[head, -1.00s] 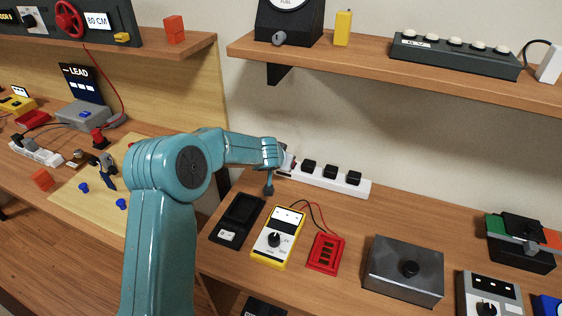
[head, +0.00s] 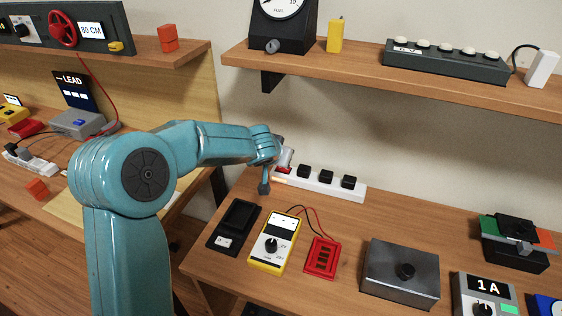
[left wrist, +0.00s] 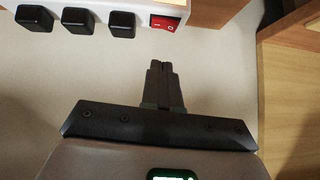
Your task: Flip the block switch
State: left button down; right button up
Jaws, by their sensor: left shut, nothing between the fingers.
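A white power strip (head: 325,185) with several black plugs lies at the back of the right desk. Its red rocker switch (head: 284,169) is at the left end, and the left wrist view shows it (left wrist: 166,23) with I and O marks. My left gripper (head: 265,188) hangs beside the strip's left end, its arm coming in from the left. In the left wrist view my left gripper (left wrist: 162,66) is shut, empty, and points at the switch with a visible gap. Which side of the rocker is pressed I cannot tell. My right gripper is not in view.
A shelf (head: 400,77) runs above. Bare desk lies left of the black device.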

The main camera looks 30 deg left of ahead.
pick_arm(q)
jog(key=v, duration=0.4)
dwell(0.3)
